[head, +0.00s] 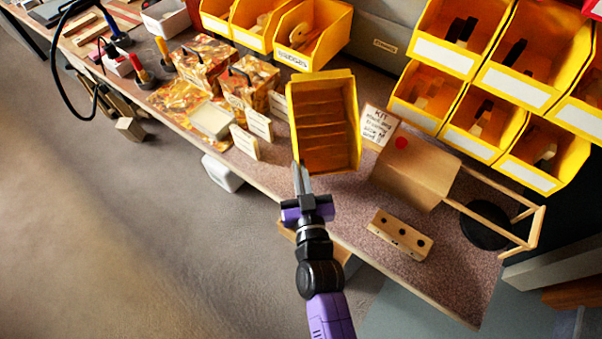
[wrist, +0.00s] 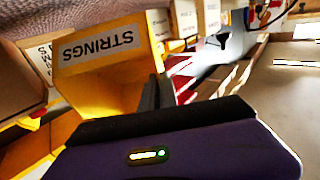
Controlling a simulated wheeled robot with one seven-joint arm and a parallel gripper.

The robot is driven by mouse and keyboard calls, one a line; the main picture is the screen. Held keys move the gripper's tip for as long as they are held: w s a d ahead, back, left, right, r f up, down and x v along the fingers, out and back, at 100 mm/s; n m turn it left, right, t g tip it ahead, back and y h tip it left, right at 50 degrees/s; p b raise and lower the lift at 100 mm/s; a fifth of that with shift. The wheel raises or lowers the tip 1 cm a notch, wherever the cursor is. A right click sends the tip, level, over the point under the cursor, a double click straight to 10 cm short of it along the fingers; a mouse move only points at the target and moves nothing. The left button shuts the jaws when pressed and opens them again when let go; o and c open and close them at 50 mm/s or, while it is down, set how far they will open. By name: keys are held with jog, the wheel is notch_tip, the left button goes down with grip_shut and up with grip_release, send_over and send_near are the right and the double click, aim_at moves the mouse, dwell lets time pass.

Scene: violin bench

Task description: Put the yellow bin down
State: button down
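The yellow bin (head: 350,115) is an open, empty-looking tray with a ridged inside, over the middle of the bench in the head view. My gripper (head: 301,178) is at the bin's near left corner, its narrow fingers together on the wall there. In the wrist view the bin (wrist: 122,80) carries a white STRINGS label, and the dark fingers (wrist: 150,95) meet its edge. The bin looks held above the bench (head: 275,185); whether its underside touches anything is hidden.
A cardboard box (head: 415,172) and KIT card (head: 378,126) stand close right of the bin. Patterned boxes (head: 253,82) and small cards (head: 245,142) stand left. A wooden block with holes (head: 400,235) lies front right. Yellow bins (head: 312,35) line the back.

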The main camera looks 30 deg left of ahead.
jog(key=shift+f+b, duration=0.3)
jog(key=shift+f, duration=0.8)
jog(key=shift+f, duration=0.2)
jog(key=c, duration=1.6)
grip_release()
jog(key=shift+c, duration=0.2)
jog(key=shift+r, duration=0.1)
jog(key=shift+r, duration=0.1)
jog(key=p+v, duration=0.1)
jog(key=v, duration=1.1)
